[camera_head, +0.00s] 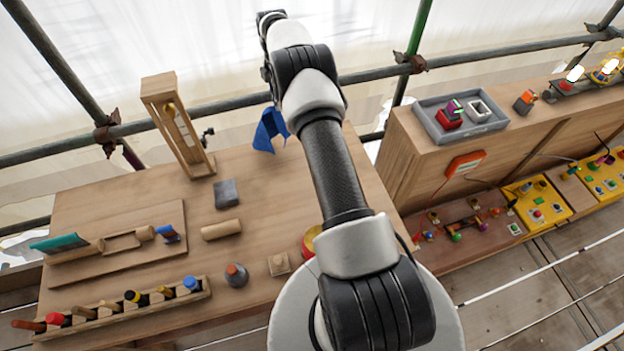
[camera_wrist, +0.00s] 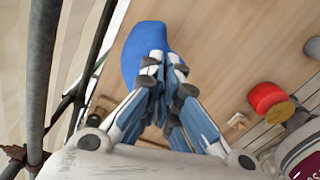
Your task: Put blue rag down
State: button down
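The blue rag (camera_head: 268,130) hangs at the far edge of the wooden bench, beside my arm in the head view. In the wrist view the blue rag (camera_wrist: 146,42) lies beyond and between the fingertips of my gripper (camera_wrist: 160,62). The fingers are drawn close together on the rag, with blue cloth also showing between and behind them. In the head view the gripper itself is hidden behind my arm. I cannot tell how much of the rag touches the bench.
The wooden bench (camera_head: 110,205) holds a tall wooden frame (camera_head: 178,125), a grey block (camera_head: 227,194), a wooden cylinder (camera_head: 221,230) and a tool rack (camera_head: 125,310). A scaffold pipe (camera_head: 230,103) runs behind it. A grey tray (camera_head: 462,117) stands on the right cabinet. Bare wood surrounds the grey block.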

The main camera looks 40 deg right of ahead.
jog(key=s+f, duration=0.7)
jog(key=s, duration=0.2)
jog(key=s+f, duration=0.7)
jog(key=s, duration=0.2)
jog(key=s+a+f, duration=0.1)
jog(key=s+f, duration=0.7)
jog(key=s, duration=0.2)
jog(key=c, duration=2.3)
grip_release()
jog(key=o, duration=0.9)
jog(key=shift+w+d, duration=0.1)
